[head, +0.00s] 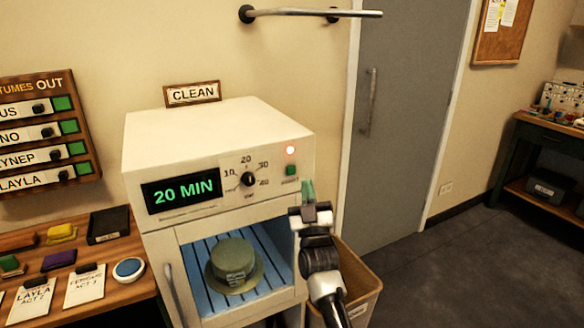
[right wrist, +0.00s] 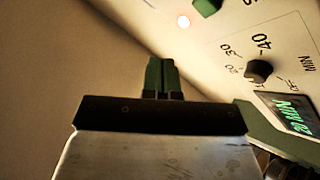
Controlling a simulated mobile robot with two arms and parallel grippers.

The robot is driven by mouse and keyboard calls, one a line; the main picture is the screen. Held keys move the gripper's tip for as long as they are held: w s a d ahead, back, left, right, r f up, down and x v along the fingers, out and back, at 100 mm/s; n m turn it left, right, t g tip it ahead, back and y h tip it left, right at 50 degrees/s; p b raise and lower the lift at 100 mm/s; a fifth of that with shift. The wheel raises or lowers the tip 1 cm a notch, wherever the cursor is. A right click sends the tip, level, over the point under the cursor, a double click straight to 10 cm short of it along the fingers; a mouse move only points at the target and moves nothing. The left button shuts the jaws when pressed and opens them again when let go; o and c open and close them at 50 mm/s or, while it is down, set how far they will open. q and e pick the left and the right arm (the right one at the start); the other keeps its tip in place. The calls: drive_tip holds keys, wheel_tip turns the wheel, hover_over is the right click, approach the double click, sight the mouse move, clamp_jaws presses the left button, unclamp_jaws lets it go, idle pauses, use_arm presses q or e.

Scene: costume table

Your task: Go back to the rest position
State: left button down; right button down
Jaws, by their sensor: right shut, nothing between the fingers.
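My right gripper (head: 308,191) is shut and empty at the front right of the white cleaning machine (head: 210,135), just below its green button (head: 292,170). In the right wrist view its green fingertips (right wrist: 160,75) are together, beside the machine's control panel. The button also shows at the top of that view (right wrist: 207,5). A green hat (head: 234,265) sits inside on the slatted floor. My left gripper is not in view.
A wooden table (head: 120,255) with cards, coloured pads and a dark box stands at the left. A bin (head: 360,284) stands right of the machine, beside my right arm. A grey door (head: 405,110) is behind. The dark floor (head: 480,270) at the right is clear.

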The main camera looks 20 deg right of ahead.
idle(0.7)
drive_tip(key=a+f+n+g+y, duration=0.1)
drive_tip(key=a+f+g+y, duration=0.15)
drive_tip(key=f, duration=0.95)
drive_tip(key=a+f+n+g+y, duration=0.1)
drive_tip(key=a+f+g+y, duration=0.15)
drive_tip(key=f, duration=0.85)
drive_tip(key=s+a+f+g+y, duration=0.1)
drive_tip(key=s+f+g, duration=0.4)
drive_tip(key=f, duration=0.7)
drive_tip(key=s+a+f+g+y, duration=0.1)
drive_tip(key=s+f+g, duration=0.2)
drive_tip(key=s+f, duration=0.6)
drive_tip(key=s+a+f+g, duration=0.1)
drive_tip(key=s+f+g, duration=0.5)
drive_tip(key=s+f, duration=1.15)
drive_tip(key=s+f+g, duration=0.2)
drive_tip(key=s+f, duration=0.1)
drive_tip(key=s, duration=0.8)
drive_tip(key=s+f+g, duration=0.2)
drive_tip(key=s+g, duration=0.1)
drive_tip(key=s, duration=0.8)
drive_tip(key=shift+s+d+f+g, duration=0.3)
drive_tip(key=shift+s+d+f, duration=0.05)
drive_tip(key=shift+s+f, duration=0.05)
